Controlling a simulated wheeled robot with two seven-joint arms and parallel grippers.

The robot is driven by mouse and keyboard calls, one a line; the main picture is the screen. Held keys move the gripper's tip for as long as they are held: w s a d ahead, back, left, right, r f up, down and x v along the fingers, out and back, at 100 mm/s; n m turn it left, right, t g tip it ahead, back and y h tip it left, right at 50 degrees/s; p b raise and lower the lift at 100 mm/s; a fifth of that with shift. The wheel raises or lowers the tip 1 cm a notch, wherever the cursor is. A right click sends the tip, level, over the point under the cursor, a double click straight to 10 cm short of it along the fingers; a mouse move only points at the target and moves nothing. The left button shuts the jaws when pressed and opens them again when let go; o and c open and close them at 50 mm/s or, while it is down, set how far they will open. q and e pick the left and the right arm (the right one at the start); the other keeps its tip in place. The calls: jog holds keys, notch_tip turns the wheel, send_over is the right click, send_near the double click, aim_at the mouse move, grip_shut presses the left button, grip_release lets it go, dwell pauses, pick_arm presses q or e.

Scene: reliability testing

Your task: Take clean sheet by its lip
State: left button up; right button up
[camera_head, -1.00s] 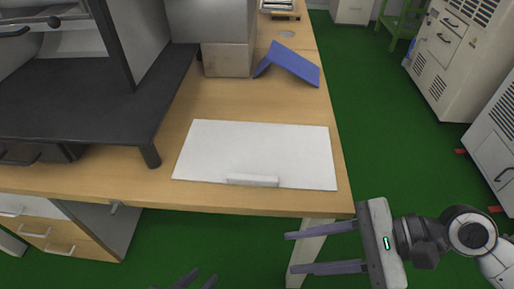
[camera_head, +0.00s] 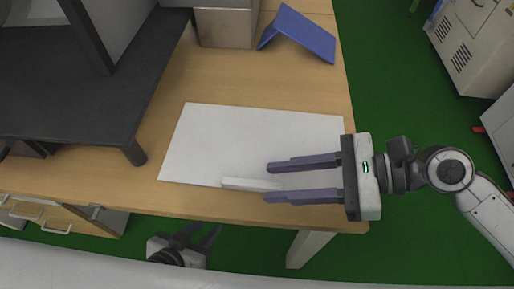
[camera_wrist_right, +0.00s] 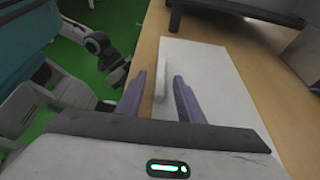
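The clean sheet (camera_head: 235,135) lies flat and white on the wooden table, and it also shows in the right wrist view (camera_wrist_right: 205,75). Its raised white lip (camera_head: 247,184) stands along the front edge; in the right wrist view the lip (camera_wrist_right: 161,92) shows between and beyond the fingers. My right gripper (camera_head: 267,182) is open and empty over the sheet's front right part. Its fingers (camera_wrist_right: 158,85) point toward the lip, with the near end of the lip close to the fingertips; contact cannot be told. My left gripper (camera_head: 205,235) is low in front of the table edge, its fingers apart.
A blue folded, tent-like object (camera_head: 298,35) and a grey box (camera_head: 226,25) stand at the back of the table (camera_head: 250,88). A dark raised stand (camera_head: 80,85) is on the left. White cabinets (camera_head: 480,45) stand across the green floor.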

aim_at(251, 183)
jog(key=x, duration=0.4)
jog(key=shift+w+a+b, duration=0.1)
jog(key=shift+b, duration=0.2)
grip_shut()
jog(key=shift+r, duration=0.1)
